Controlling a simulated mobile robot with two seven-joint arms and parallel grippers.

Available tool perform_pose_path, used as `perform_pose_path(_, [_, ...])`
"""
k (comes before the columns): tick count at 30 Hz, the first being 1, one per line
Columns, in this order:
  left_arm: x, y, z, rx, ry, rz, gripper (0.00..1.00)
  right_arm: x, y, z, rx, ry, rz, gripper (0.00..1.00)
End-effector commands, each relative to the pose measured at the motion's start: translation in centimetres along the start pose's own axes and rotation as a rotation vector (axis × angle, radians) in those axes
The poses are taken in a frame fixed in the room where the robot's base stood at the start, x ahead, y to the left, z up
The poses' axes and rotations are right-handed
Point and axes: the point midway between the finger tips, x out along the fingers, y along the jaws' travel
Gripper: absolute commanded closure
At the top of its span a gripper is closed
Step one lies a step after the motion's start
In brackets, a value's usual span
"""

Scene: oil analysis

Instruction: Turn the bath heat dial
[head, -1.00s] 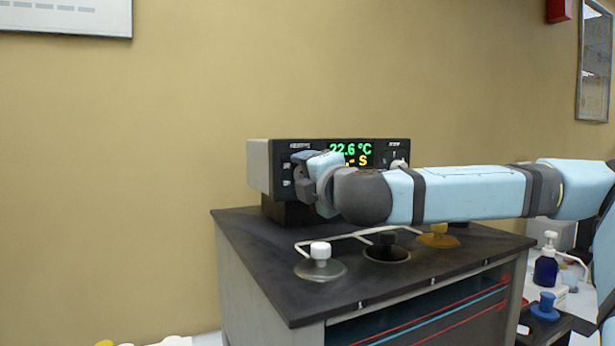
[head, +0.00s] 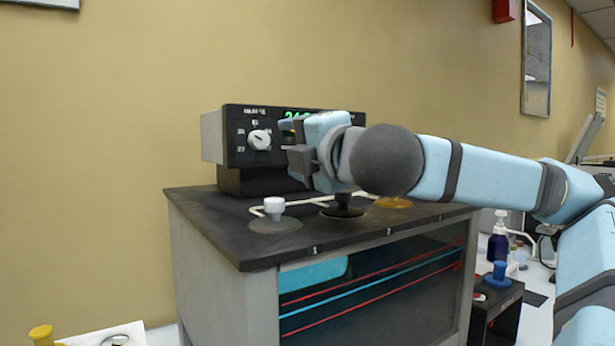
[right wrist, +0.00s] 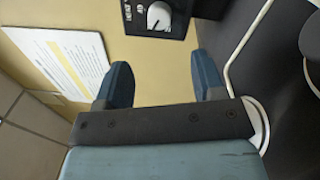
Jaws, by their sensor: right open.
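The bath heat dial (head: 259,140) is a white round knob on the left part of the black control panel (head: 235,119). In the right wrist view the dial (right wrist: 158,16) is at the top edge, beyond the gap between my fingers. My right gripper (head: 290,142) is open and empty, to the right of the dial in the head view and apart from it. It hides most of the green display (head: 292,114). Its two blue fingers also show spread in the right wrist view (right wrist: 161,72). My left gripper is not in view.
The panel stands on a bath with a dark top (head: 205,205). A white-knobbed lid (head: 274,208), a black-knobbed lid (head: 343,205) and an amber lid (head: 394,203) sit before the panel. A pump bottle (head: 498,246) stands at right.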

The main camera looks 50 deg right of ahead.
Motion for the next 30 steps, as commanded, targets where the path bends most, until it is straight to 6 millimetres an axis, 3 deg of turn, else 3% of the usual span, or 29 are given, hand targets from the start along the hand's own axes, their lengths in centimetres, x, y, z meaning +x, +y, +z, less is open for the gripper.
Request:
perform_pose_path(1, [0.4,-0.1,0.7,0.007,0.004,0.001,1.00,-0.7,-0.4,-0.1,0.000,-0.001,0.005,0.37])
perform_pose_path(9, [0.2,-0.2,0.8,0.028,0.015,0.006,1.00,-2.3,0.0,0.0,-0.001,0.000,0.002,0.37])
perform_pose_path(30, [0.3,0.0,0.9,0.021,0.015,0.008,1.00,-2.3,0.1,0.0,0.000,0.000,0.001,0.37])
